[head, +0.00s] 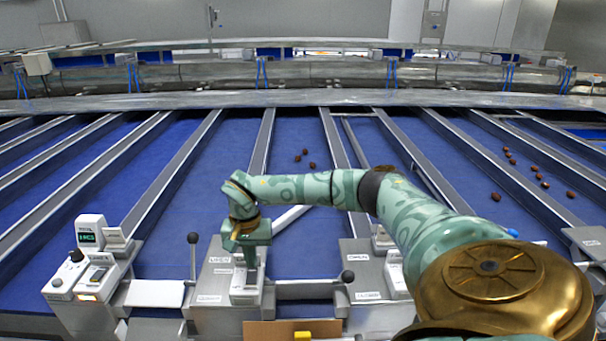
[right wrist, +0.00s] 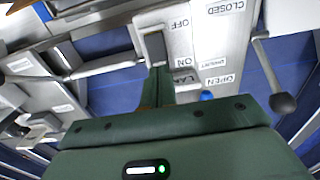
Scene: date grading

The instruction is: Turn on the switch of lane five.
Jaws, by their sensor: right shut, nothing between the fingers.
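In the right wrist view a dark rocker switch (right wrist: 155,46) sits on a pale metal box, between labels reading OFF and ON. My right gripper's shut fingers (right wrist: 157,88) are empty and point at the ON end of this switch; whether they touch it I cannot tell. A label beside the fingers is partly covered, so I cannot read the lane number. In the head view my right gripper (head: 247,268) points down over the metal control box (head: 212,285) at the front of a blue lane, and hides the switch there. My left gripper is not in view.
Ball-topped levers stand beside the box, a left one (head: 192,240) and a right one (head: 347,277). A console with a display (head: 88,235) is at left. Dates (head: 304,155) lie on blue lanes between metal dividers. A cardboard box (head: 275,332) is at the front edge.

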